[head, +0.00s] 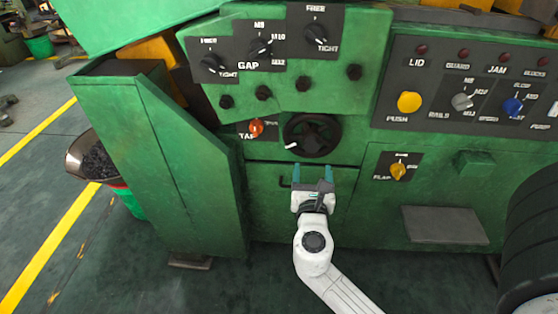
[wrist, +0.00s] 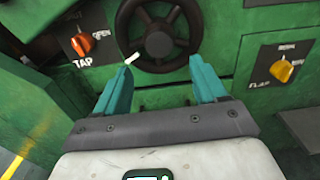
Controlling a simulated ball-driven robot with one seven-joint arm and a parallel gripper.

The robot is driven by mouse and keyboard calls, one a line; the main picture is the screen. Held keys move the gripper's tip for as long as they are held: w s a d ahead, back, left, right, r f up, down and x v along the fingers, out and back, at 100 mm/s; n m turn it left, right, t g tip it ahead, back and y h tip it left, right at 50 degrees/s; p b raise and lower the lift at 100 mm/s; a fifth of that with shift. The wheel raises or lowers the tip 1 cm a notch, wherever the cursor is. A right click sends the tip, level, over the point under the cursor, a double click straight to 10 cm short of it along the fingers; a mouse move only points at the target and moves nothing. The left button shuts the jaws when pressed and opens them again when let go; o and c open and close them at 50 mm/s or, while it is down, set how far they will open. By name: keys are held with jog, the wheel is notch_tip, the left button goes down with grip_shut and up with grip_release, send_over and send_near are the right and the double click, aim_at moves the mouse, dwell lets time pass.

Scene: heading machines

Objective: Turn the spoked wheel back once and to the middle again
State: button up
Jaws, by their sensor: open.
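The black spoked wheel (head: 312,135) is mounted on the green machine front, below the dark bolt heads. It has a pale mark or handle at its lower left rim. In the wrist view the wheel (wrist: 159,33) is at the top middle, with the pale piece at its left. My gripper (head: 313,170) is just below the wheel in the head view, fingers pointing toward the machine. In the wrist view my gripper (wrist: 160,80) shows two teal fingers spread wide with nothing between them. The wheel lies beyond the fingertips, apart from them as far as I can tell.
An orange TAP knob (head: 256,127) is left of the wheel. A yellow FLAP knob (head: 398,171) is to its right. A grey shelf (head: 444,225) juts out at the lower right, near black tyre-like rings (head: 532,240).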

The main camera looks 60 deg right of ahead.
aim_at(312, 147)
jog(key=x, duration=1)
jog(key=shift+w+d+r, duration=0.1)
jog(key=shift+w+d, duration=0.1)
jog(key=shift+d, duration=0.1)
jog(key=shift+c, duration=0.5)
grip_shut()
